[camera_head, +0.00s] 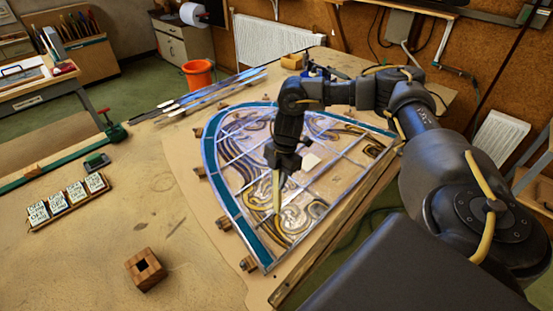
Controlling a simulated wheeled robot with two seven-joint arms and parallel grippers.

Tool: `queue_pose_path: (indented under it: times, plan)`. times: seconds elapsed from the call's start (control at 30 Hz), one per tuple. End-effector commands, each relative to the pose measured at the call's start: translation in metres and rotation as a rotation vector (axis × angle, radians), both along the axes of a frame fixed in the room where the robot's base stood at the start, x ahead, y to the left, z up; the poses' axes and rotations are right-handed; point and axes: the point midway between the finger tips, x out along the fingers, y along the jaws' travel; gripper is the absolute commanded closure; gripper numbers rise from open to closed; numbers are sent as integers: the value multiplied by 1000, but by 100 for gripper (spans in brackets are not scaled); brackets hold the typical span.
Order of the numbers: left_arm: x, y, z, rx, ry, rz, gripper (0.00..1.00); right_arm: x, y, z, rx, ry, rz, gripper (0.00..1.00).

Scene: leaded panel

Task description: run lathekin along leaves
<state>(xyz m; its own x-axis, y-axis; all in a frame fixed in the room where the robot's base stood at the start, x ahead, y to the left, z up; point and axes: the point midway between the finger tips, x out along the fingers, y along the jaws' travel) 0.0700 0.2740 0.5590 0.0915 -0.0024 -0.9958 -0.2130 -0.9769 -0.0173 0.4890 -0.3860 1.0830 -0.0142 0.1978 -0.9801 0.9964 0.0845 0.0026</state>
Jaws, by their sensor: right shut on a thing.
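A leaded panel (235,170) lies flat on the workbench. It has a curved teal border, clear and amber glass pieces and grey lead strips. My right gripper (279,170) is over the middle of the panel, pointing down. It is shut on a slim pale wooden tool, the lathekin (276,192), which hangs tip down. The tip is at or just above the amber swirls of the panel; contact cannot be told. My right arm covers part of the panel's far right side. My left gripper is not in view.
Small wooden blocks (223,224) sit along the panel's left edge. A wooden cube with a hole (145,269) stands at the front left. A rack of labelled cards (68,202) is at the left. Lead strips (212,93) lie behind the panel. The bench between is clear.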

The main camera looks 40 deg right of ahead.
Motion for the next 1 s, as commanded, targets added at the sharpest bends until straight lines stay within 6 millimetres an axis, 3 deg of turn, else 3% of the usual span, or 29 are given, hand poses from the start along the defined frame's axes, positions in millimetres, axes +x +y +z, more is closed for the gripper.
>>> queue_pose_path:
  times: [1.0]
  plan:
    - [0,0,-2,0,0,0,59,2,-41,-2,-1,1,-3,100]
